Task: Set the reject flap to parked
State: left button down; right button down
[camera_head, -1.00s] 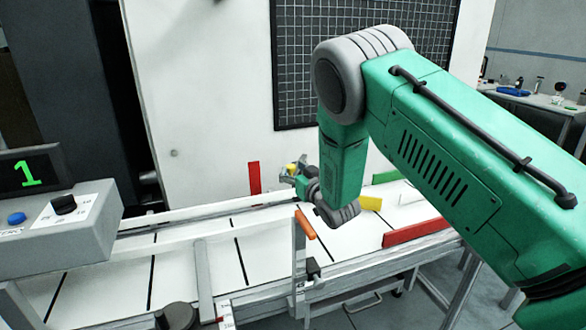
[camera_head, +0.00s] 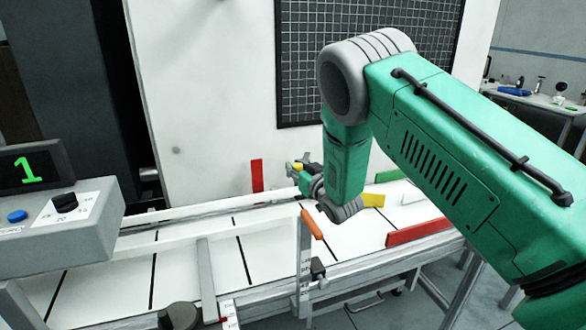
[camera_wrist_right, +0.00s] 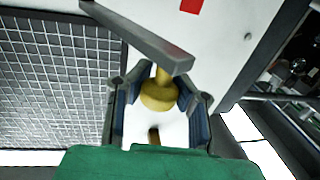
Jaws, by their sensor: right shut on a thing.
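A yellow knob (camera_wrist_right: 160,92) sits on the end of a grey bar (camera_wrist_right: 140,34) in the right wrist view. I take the bar to be the reject flap, but cannot be sure. My right gripper (camera_wrist_right: 159,104) has its fingers on both sides of the knob and is shut on it. In the head view this gripper (camera_head: 301,171) is small, above the far side of the conveyor (camera_head: 205,262), partly hidden by my own wrist. A bit of yellow shows at its fingers. My left gripper is not in view.
A red upright plate (camera_head: 257,176) stands left of my right gripper, by the white cabinet wall (camera_head: 210,110). An orange-tipped post (camera_head: 312,225) stands at the conveyor's near edge. Red (camera_head: 417,232) and yellow (camera_head: 373,200) pieces lie right. A control box (camera_head: 65,235) is left.

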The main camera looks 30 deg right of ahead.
jog(key=shift+s+n+y, duration=0.2)
jog(key=shift+n+y, duration=0.1)
jog(key=shift+y, duration=0.1)
jog(key=s+d+n+g+y, duration=0.3)
jog(key=d+n+y, duration=0.3)
jog(key=y, duration=0.4)
jog(key=shift+s+d+n+b, duration=0.3)
jog(key=shift+s+d+b, duration=0.05)
jog(key=shift+s+d, duration=0.4)
